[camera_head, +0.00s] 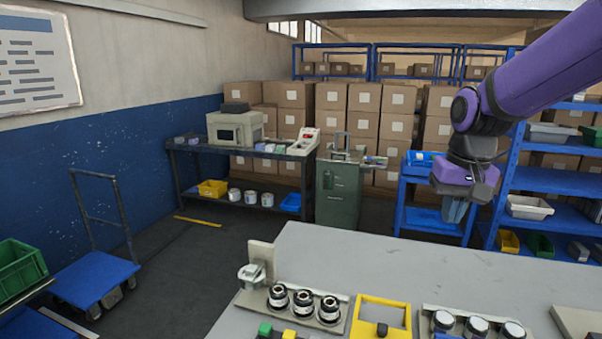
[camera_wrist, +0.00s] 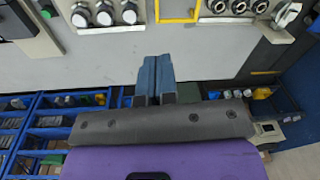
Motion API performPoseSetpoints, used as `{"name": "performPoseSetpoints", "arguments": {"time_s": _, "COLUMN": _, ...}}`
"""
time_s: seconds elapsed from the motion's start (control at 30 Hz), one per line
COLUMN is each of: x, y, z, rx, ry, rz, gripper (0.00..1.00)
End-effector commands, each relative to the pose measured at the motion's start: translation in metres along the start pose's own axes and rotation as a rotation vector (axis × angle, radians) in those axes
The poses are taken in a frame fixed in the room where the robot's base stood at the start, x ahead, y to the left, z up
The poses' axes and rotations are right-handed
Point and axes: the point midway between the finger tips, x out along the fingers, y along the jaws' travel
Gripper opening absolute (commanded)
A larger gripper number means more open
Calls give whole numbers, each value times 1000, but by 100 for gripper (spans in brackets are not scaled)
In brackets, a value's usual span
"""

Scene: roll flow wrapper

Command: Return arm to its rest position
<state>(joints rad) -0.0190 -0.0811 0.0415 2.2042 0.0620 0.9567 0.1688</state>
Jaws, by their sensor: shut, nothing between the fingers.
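My purple arm (camera_head: 545,75) reaches in from the upper right of the head view, bent at a dark joint. My gripper (camera_head: 456,212) hangs below it, pointing down, over the far side of the grey worktop (camera_head: 400,258). In the wrist view my gripper's two blue fingers (camera_wrist: 155,72) lie together with nothing between them. The fingers are apart from the rollers and the yellow frame.
Black-and-white rollers (camera_head: 303,303) stand in a holder at the worktop's front. A yellow frame (camera_head: 380,302) and more rollers (camera_head: 476,327) sit to the right. Blue shelving (camera_head: 550,182) stands behind my arm. The worktop's far middle is bare.

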Motion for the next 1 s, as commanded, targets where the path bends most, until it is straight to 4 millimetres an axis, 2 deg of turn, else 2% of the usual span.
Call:
{"name": "performPoseSetpoints", "arguments": {"time_s": 0.1, "x": -22, "y": 8, "z": 27, "rx": -22, "ry": 65, "rz": -1, "gripper": 0}}
{"name": "performPoseSetpoints", "arguments": {"time_s": 0.3, "x": -48, "y": 22, "z": 71, "rx": -61, "ry": 166, "rz": 1, "gripper": 0}}
{"name": "performPoseSetpoints", "arguments": {"time_s": 0.6, "x": -68, "y": 42, "z": 138, "rx": -114, "ry": 313, "rz": 9, "gripper": 0}}
{"name": "performPoseSetpoints", "arguments": {"time_s": 0.8, "x": -70, "y": 51, "z": 168, "rx": -141, "ry": 382, "rz": 16, "gripper": 0}}
{"name": "performPoseSetpoints", "arguments": {"time_s": 1.0, "x": -69, "y": 54, "z": 178, "rx": -150, "ry": 405, "rz": 19, "gripper": 0}}
